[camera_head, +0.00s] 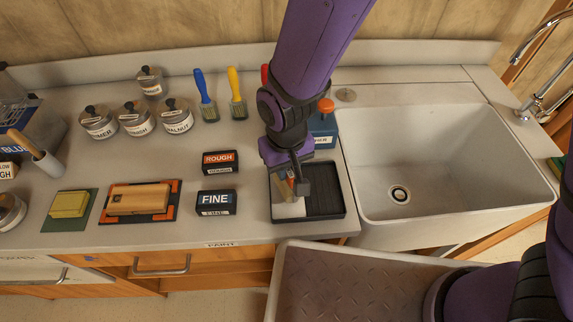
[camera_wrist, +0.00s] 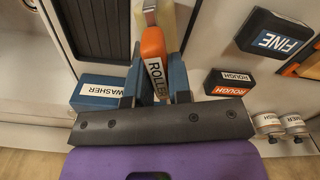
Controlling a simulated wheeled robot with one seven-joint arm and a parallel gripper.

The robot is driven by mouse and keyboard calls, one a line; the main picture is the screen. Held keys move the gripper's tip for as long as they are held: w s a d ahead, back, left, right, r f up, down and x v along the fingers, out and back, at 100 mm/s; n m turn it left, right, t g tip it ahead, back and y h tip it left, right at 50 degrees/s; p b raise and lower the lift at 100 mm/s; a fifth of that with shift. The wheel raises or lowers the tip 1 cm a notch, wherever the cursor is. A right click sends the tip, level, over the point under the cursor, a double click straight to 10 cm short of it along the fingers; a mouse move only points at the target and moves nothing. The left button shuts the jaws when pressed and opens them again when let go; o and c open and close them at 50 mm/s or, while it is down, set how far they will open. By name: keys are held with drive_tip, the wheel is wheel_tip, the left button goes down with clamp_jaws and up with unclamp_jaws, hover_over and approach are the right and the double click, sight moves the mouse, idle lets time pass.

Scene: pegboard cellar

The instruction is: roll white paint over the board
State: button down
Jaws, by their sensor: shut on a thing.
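My gripper (camera_head: 297,183) is over the left part of a black paint tray (camera_head: 327,213) and shut on the orange handle of a roller (camera_wrist: 153,45), whose label is partly covered. In the wrist view the fingers (camera_wrist: 158,88) sit on both sides of the handle. A pale area, white paint or the roller's sleeve, shows at the tray's left end; I cannot tell which. The arm hides part of the tray. The wooden board (camera_head: 139,199) lies flat on an orange and black mat (camera_head: 172,212), left of the FINE block.
The ROUGH (camera_head: 220,162) and FINE (camera_head: 216,202) blocks stand between board and tray. A blue WASHER box (camera_head: 325,128) is behind the tray. Brushes (camera_head: 237,95) and jars (camera_head: 177,117) stand at the back. A sink (camera_head: 440,150) is right; a yellow sponge (camera_head: 69,205) is left.

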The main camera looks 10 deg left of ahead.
drive_tip(key=shift+f, duration=0.55)
idle(1.7)
drive_tip(key=shift+r, duration=3.55)
